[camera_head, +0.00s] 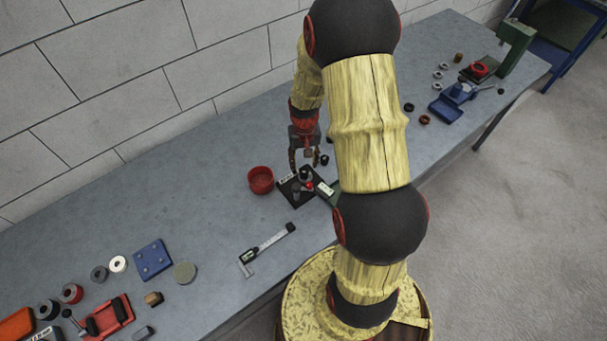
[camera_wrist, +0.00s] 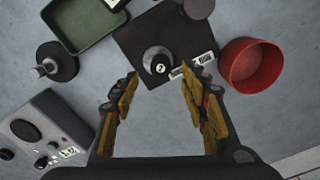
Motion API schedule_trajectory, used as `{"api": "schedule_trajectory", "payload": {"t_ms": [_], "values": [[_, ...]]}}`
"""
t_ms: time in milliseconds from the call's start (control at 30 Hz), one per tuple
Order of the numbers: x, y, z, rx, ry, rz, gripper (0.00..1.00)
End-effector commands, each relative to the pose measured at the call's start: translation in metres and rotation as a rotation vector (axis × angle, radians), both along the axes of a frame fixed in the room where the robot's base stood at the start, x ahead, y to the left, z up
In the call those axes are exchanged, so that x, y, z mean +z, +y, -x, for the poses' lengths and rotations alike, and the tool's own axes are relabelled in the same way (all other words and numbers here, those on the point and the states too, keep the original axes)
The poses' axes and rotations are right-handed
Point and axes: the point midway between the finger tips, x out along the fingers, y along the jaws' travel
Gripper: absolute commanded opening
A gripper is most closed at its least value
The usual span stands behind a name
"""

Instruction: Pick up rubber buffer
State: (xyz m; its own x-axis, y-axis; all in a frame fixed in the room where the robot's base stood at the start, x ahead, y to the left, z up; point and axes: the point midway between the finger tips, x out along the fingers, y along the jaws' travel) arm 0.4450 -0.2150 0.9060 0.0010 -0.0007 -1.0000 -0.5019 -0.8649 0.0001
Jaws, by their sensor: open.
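A dark round part with a pale top and small black centre (camera_wrist: 159,60) stands on a black square plate (camera_wrist: 133,45) in the wrist view. A black disc-like part with a metal stud (camera_wrist: 58,62) lies to the left of the plate. I cannot tell for sure which one is the rubber buffer. My gripper (camera_wrist: 158,84) is open and empty, with its worn yellow-brown fingers either side of the plate's near corner. In the head view my gripper (camera_head: 302,168) hangs over the black plate (camera_head: 287,193), and the arm hides part of this area.
A red bowl (camera_wrist: 232,72) stands right of the plate, a green tray (camera_wrist: 68,40) upper left and a grey box with knobs (camera_wrist: 45,125) lower left. On the bench, a caliper (camera_head: 268,244) lies nearer the front. The wall runs behind.

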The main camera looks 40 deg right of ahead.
Motion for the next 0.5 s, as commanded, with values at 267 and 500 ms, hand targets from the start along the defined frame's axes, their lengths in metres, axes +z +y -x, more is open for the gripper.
{"api": "schedule_trajectory", "payload": {"t_ms": [267, 500], "values": [[-0.038, 0.001, -0.001, 0.0, 0.001, -0.001, 0.44], [-0.038, 0.001, -0.001, 0.0, 0.0, 0.0, 0.43]]}}
